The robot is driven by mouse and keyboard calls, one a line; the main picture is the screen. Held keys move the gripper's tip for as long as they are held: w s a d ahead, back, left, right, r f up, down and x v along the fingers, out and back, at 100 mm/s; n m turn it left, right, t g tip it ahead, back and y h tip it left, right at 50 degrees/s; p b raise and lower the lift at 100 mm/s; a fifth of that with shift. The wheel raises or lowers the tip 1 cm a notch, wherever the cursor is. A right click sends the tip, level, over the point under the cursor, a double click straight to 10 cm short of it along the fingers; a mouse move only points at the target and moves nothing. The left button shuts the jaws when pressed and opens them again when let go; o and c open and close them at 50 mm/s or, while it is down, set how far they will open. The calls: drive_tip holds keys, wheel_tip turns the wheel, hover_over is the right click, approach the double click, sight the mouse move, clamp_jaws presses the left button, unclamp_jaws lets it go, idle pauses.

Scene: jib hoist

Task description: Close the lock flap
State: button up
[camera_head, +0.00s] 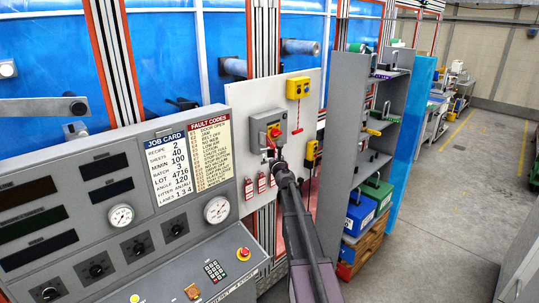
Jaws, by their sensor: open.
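A grey switch box (258,125) with a red and yellow switch (274,130) is mounted on a pale panel (310,95) near the middle of the view. My arm reaches up from the bottom, and my gripper (271,154) is at the lower right edge of this box, just below the switch. The jaws look small and dark here, with nothing seen held between them; they are open. A lock flap cannot be made out clearly; the gripper hides part of the box's lower edge. Whether the gripper touches the box cannot be told.
Several red tags, one of them here (248,188), hang just left of and below my gripper. A yellow pendant box (298,87) and a yellow-black device (313,153) are close right. A grey console (130,215) fills the left; shelves (345,130) stand right, with open floor beyond.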

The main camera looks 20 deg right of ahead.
drive_tip(key=shift+w+d, duration=0.25)
drive_tip(key=shift+w, duration=1.05)
drive_tip(key=shift+c, duration=0.2)
clamp_jaws()
drive_tip(key=shift+a, duration=0.45)
drive_tip(key=shift+d, duration=0.35)
drive_tip(key=shift+a, duration=0.1)
